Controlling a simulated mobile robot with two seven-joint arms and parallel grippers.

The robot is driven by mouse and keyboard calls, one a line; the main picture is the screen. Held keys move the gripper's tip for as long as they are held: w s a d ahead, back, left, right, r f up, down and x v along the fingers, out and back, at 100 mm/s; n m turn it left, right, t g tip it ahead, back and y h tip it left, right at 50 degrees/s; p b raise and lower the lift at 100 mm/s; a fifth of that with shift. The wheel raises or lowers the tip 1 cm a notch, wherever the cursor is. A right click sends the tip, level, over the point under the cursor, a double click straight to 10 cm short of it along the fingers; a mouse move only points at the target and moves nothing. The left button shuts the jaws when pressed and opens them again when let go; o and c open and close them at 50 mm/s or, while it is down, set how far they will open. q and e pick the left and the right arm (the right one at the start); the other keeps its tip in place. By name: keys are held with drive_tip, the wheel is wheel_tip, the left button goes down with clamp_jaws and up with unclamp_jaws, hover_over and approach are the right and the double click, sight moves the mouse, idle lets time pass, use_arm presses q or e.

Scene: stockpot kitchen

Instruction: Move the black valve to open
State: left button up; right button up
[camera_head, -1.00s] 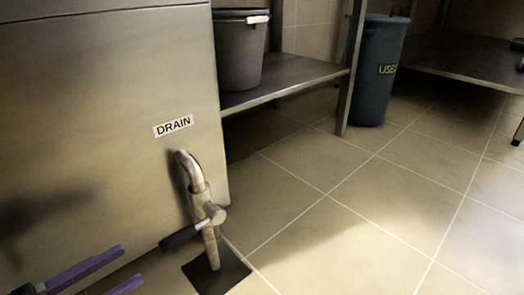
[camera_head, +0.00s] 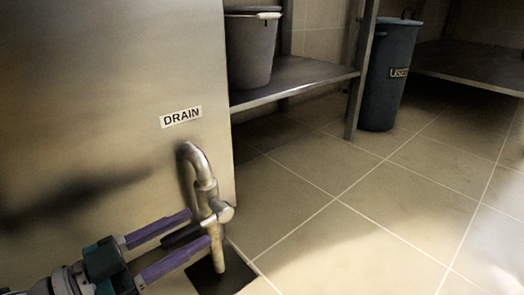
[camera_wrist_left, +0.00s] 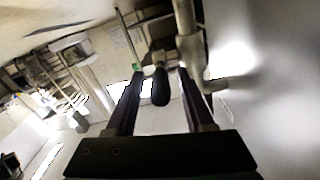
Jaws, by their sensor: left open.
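The black valve handle (camera_head: 182,235) sticks out to the left from the valve body on the metal drain pipe (camera_head: 204,180), below the DRAIN label. My left gripper (camera_head: 200,228) is open, with one purple finger above the handle and one below it in the head view. In the left wrist view the handle (camera_wrist_left: 160,90) shows between the two fingers, with a gap visible on each side. Whether a finger touches the handle I cannot tell. My right gripper is not in view.
The steel cabinet side (camera_head: 90,110) stands right behind the pipe. A dark floor drain (camera_head: 222,278) lies under the pipe's end. A grey bucket (camera_head: 250,50) stands on a low shelf (camera_head: 295,80), and a blue-grey bin (camera_head: 388,75) on the floor. The tiled floor at right is clear.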

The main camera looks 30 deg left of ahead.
use_arm(q)
drive_tip(key=shift+d, duration=0.1)
drive_tip(key=shift+a, duration=0.2)
drive_tip(key=c, duration=0.5)
clamp_jaws()
idle(0.5)
